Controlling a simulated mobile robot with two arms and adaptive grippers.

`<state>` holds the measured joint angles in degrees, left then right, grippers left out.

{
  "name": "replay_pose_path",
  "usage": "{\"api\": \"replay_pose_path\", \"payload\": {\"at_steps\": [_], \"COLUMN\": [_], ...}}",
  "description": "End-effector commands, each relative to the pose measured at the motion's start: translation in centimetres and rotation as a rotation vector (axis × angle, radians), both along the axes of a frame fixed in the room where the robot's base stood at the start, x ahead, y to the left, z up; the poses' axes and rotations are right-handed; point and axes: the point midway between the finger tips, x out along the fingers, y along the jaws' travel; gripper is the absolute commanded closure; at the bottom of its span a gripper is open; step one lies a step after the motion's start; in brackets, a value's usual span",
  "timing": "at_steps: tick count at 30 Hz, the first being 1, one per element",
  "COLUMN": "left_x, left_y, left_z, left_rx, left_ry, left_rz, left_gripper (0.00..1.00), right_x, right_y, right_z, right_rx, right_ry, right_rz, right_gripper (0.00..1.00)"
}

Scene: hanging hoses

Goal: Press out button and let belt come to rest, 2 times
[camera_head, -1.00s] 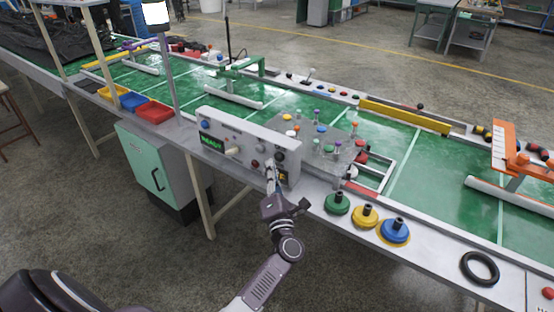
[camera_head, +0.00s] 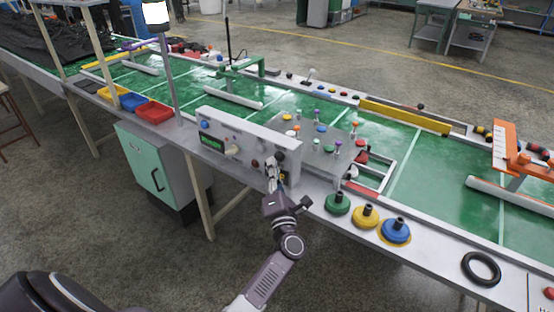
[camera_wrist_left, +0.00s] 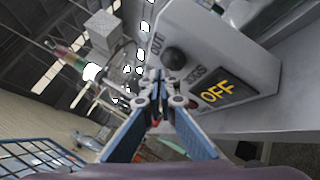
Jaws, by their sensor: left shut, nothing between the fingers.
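The grey control box (camera_head: 240,147) stands on the near edge of the green belt (camera_head: 300,103). It carries a green display (camera_head: 211,143) and several round buttons. In the left wrist view a black round button (camera_wrist_left: 174,57) sits between the labels "OUT" and "JOGS", above a display (camera_wrist_left: 217,93) reading "OFF". My left gripper (camera_head: 270,167) is shut and empty at the right end of the box's front. In the left wrist view its fingertips (camera_wrist_left: 159,79) appear just below the black button. I cannot tell whether they touch it.
Green, yellow and blue knobbed discs (camera_head: 366,216) stand on the ledge right of the box. A black ring (camera_head: 481,268) lies farther right. A grey plate (camera_head: 320,142) with coloured pegs is behind the box. Red and blue bins (camera_head: 154,112) sit to the left.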

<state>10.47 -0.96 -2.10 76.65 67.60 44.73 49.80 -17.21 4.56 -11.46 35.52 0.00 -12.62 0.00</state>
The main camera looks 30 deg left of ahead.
Motion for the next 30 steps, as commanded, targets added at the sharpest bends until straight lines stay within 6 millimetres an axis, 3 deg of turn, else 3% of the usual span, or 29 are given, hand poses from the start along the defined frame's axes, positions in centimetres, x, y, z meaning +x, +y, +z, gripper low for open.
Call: {"api": "replay_pose_path", "payload": {"at_steps": [30], "left_x": [1.1], "left_y": [-0.1], "left_z": [0.0], "left_rx": [0.001], "left_ry": [-0.001], "left_rz": [0.000], "left_gripper": [1.00], "right_x": [0.0], "right_y": [0.2], "right_z": [-0.7], "right_rx": [0.002], "right_ry": [-0.001], "right_rz": [0.000], "right_gripper": [0.60]}}
